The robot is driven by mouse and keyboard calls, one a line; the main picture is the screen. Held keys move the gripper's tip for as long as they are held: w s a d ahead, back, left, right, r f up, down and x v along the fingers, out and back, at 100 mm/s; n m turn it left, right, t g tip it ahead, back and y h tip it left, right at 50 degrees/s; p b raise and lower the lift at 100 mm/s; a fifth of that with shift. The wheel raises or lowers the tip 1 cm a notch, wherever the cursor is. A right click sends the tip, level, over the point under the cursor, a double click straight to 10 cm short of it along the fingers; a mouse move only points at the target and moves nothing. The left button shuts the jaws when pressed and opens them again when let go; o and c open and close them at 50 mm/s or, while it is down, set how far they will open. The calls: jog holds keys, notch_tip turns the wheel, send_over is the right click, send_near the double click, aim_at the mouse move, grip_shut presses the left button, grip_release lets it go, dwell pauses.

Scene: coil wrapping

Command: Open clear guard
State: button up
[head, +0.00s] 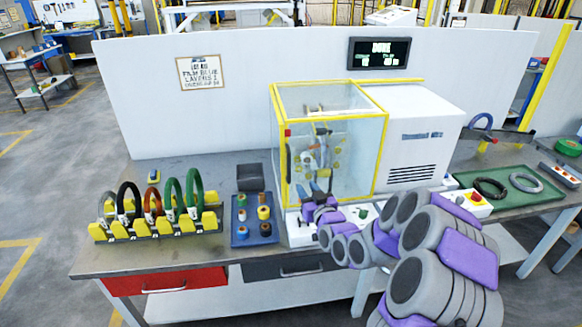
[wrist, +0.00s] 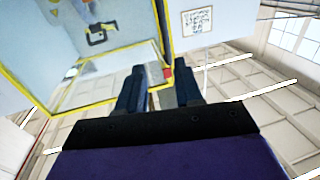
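The clear guard (head: 345,150) is a see-through box with yellow edges on the wrapping machine, and it looks closed. A dark upright handle (head: 289,160) is at its front left edge, below a small red block (head: 287,132). My gripper (head: 318,188) is in front of the guard's lower part, right of and below the handle. In the wrist view, my gripper (wrist: 160,97) has its two dark fingers apart, with the guard's yellow edge (wrist: 161,40) and the red block (wrist: 168,72) just beyond them. I see no grip on the handle; the fingertips' contact is unclear.
A rack of coloured coils (head: 155,215) and a blue tray of tape rolls (head: 254,230) stand left on the bench. The machine's white housing (head: 415,135) is right of the guard. A green tray with rings (head: 510,205) and a red button box (head: 474,203) lie further right.

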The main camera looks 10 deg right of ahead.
send_near(289, 167)
jog(key=w, duration=0.4)
jog(key=w+a+b, duration=0.1)
jog(key=w, duration=0.2)
jog(key=w+b, duration=0.1)
jog(key=w, duration=0.1)
jog(key=shift+w+a+f, duration=0.1)
jog(key=shift+w+a, duration=0.1)
jog(key=shift+a, duration=0.15)
jog(key=shift+w+a, duration=0.25)
jog(key=shift+w, duration=0.25)
jog(key=shift+d, duration=0.1)
jog(key=shift+d, duration=0.2)
jog(key=shift+c, duration=0.4)
jog(key=shift+a, duration=0.15)
grip_shut()
